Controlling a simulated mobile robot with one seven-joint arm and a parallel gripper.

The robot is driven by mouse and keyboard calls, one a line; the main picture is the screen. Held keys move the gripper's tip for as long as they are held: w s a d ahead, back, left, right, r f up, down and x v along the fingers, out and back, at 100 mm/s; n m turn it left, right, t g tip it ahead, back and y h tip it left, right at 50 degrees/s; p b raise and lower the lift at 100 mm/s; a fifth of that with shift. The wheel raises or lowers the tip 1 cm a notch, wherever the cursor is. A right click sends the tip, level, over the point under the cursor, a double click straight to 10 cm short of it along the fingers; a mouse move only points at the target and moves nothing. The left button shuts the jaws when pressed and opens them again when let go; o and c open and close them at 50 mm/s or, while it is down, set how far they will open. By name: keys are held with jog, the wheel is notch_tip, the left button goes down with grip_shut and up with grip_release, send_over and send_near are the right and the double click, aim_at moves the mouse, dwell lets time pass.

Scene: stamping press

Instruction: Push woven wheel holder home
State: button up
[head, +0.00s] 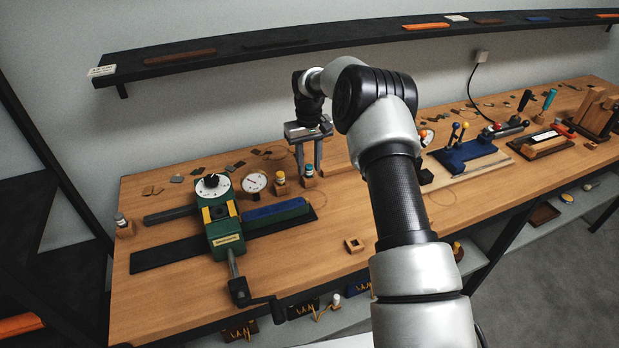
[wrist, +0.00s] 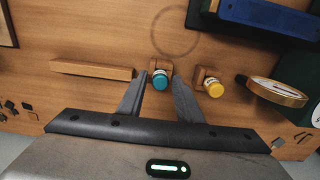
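No part is clearly marked as the woven wheel holder, and I cannot tell which one it is. A small upright piece with a teal cap (head: 309,170) stands in a wooden block at the back of the bench; it also shows in the wrist view (wrist: 160,79). A similar piece with a yellow cap (wrist: 213,87) stands in its own block beside it. My gripper (head: 309,174) points down at the teal-capped piece. Its fingers are apart, one on each side of that piece, and I cannot tell whether they touch it. The green press (head: 224,232) with a white dial stands to the left.
A blue-and-green bar (head: 276,214) lies on a dark plate right of the press. A round gauge (head: 255,181) stands behind it. A wooden strip (wrist: 92,70) lies left of the fingers. A small wooden block (head: 354,245) sits near the front edge. A shelf (head: 270,47) runs above.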

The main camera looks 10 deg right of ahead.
aim_at(309, 166)
grip_shut()
jog(key=shift+r+p, duration=1.5)
jog(key=shift+r, duration=1.15)
